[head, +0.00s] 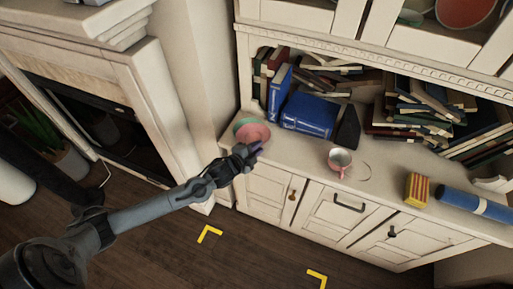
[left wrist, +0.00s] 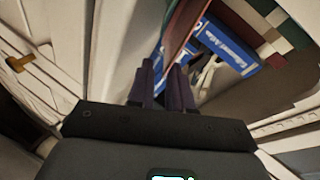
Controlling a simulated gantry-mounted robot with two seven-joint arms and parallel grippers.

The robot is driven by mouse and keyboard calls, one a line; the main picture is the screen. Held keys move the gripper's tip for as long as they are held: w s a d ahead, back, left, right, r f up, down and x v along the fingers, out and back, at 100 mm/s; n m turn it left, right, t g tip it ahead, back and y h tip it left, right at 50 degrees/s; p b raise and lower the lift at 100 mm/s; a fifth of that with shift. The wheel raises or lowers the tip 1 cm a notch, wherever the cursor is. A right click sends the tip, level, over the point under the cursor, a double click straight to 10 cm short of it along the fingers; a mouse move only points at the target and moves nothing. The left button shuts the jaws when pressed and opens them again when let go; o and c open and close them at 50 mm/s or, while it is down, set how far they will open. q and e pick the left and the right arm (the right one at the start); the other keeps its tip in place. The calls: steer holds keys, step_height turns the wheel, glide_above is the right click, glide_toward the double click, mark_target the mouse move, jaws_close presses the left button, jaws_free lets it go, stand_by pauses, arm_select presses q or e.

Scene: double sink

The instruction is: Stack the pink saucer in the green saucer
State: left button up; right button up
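The pink saucer (head: 255,133) is at the left end of the cabinet top in the head view, next to the blue books. A green rim (head: 243,122) shows at its upper left edge, apparently the green saucer, mostly hidden; I cannot tell whether the two touch. My left gripper (head: 254,149) is at the pink saucer's near edge. In the left wrist view its two dark fingers (left wrist: 161,80) are a little apart, and a reddish strip (left wrist: 184,28) runs up from between them, perhaps a saucer edge-on. Whether they grip it is unclear. My right gripper is not seen.
Blue books (head: 308,115) stand right behind the saucers. A pink cup (head: 340,161), a yellow-and-red striped box (head: 417,189) and a blue roll (head: 475,203) are farther right on the cabinet top (head: 300,150). A fireplace surround (head: 150,95) stands to the left.

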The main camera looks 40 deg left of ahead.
arm_select(q)
steer(key=shift+o, duration=0.9)
steer(key=shift+r, duration=0.15)
